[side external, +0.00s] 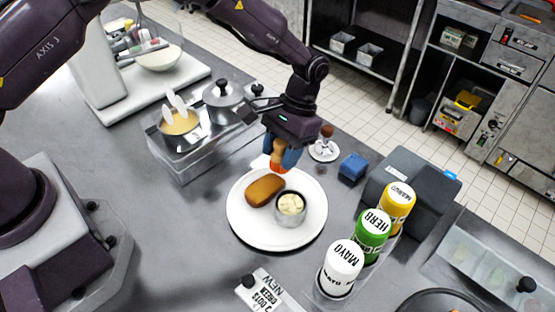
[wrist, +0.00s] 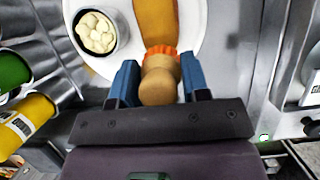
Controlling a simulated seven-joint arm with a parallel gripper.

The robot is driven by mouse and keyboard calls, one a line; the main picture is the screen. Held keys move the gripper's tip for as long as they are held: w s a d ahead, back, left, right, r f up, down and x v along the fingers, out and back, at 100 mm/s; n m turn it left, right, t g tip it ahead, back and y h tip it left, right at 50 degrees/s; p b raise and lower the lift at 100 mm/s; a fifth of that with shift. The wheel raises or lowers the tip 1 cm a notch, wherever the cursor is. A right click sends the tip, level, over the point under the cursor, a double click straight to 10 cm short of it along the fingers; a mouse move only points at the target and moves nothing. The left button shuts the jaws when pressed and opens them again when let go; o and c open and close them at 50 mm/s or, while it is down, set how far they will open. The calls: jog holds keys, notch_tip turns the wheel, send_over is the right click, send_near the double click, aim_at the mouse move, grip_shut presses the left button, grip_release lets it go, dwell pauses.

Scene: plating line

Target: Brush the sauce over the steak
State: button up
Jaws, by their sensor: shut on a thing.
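The steak (side external: 265,190), a smooth golden-brown slab, lies on a white plate (side external: 240,222); its near part shows at the top of the wrist view (wrist: 157,22). My gripper (side external: 281,153) is over the plate's far edge, with blue fingers shut on the brush's wooden handle (wrist: 158,82). The brush's orange end (side external: 278,168) points down beside the steak's far end and overlaps it in the wrist view. I cannot tell whether it touches the steak. No separate sauce layer is clear on the steak.
A metal cup of pale cream pieces (side external: 291,205) stands on the plate beside the steak. Mayo (side external: 342,268), herb (side external: 373,232) and yellow (side external: 397,205) bottles stand to the right. A metal pan with a pot of yellowish content (side external: 180,123) is behind left. A blue block (side external: 353,167) is at right.

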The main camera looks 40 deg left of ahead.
aim_at(277, 144)
jog(key=shift+r, duration=2.8)
jog(key=shift+f, duration=0.15)
jog(key=shift+f, duration=3.7)
jog(key=shift+s+f, duration=0.25)
jog(key=shift+s, duration=4.25)
jog(key=shift+w, duration=4.6)
jog(key=shift+s+r, duration=0.1)
jog(key=shift+r, duration=4)
